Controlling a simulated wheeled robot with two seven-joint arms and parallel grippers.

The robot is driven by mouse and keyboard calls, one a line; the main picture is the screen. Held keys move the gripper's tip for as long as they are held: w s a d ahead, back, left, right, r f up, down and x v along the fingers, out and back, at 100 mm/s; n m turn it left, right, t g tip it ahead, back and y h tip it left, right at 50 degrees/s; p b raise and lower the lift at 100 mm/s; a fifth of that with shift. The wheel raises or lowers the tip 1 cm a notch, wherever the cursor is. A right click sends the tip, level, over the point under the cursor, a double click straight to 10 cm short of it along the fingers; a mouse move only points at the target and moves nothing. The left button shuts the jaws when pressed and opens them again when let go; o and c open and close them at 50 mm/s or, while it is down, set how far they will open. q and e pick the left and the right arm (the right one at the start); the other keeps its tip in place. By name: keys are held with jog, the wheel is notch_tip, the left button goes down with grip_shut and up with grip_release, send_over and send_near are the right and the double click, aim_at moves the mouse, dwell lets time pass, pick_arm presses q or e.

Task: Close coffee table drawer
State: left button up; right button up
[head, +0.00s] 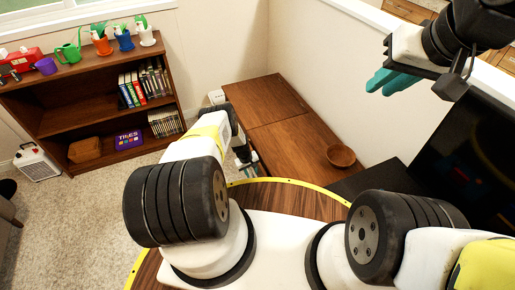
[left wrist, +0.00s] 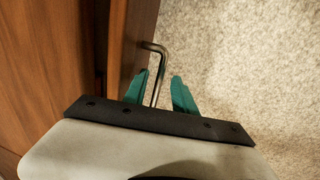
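The brown wooden coffee table (head: 285,130) stands against the white wall in the head view. In the left wrist view a wooden drawer front (left wrist: 130,40) shows at the table's side, with a dark gap between it and the wood at left. A bent metal handle (left wrist: 154,47) sticks out from this front. My left gripper (left wrist: 160,85) has its teal fingers apart, one on each side of the handle bar; no clear grip shows. In the head view the left gripper (head: 245,163) is low beside the table, partly hidden by my arm. My right gripper (head: 392,80) is raised at upper right, with nothing seen in it.
A wooden bowl (head: 341,156) sits on the table. A black screen (head: 465,150) is at right. Carpet (head: 85,215) is open floor left of the table.

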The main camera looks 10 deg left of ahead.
pick_arm(q)
jog(key=shift+f, duration=0.15)
grip_shut()
dwell(1.4)
jog(key=shift+d, duration=0.1)
